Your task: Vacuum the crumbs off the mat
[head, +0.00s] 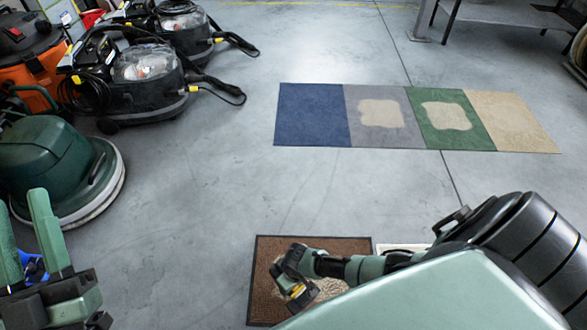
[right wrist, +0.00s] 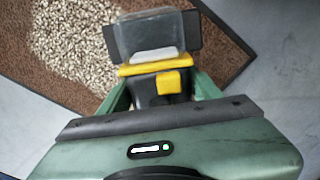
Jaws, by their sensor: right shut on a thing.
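The brown mat (head: 335,246) with a dark border lies on the floor at the bottom middle of the head view; it also shows in the right wrist view (right wrist: 225,45). A pale patch of crumbs (right wrist: 72,45) is spread on it, partly hidden by my arm and the tool in the head view. My right gripper (head: 290,268) is shut on a small black-and-yellow handheld vacuum (right wrist: 155,68) with a clear front, held over the mat. Whether its nozzle touches the mat I cannot tell. My left gripper (head: 28,235) is at the lower left, fingers apart.
A white-rimmed item (head: 400,247) lies right of the mat, mostly behind my arm. A green floor machine (head: 55,165) and black vacuums (head: 145,85) stand at the left. A row of carpet samples (head: 310,115) lies farther back. The middle floor is clear.

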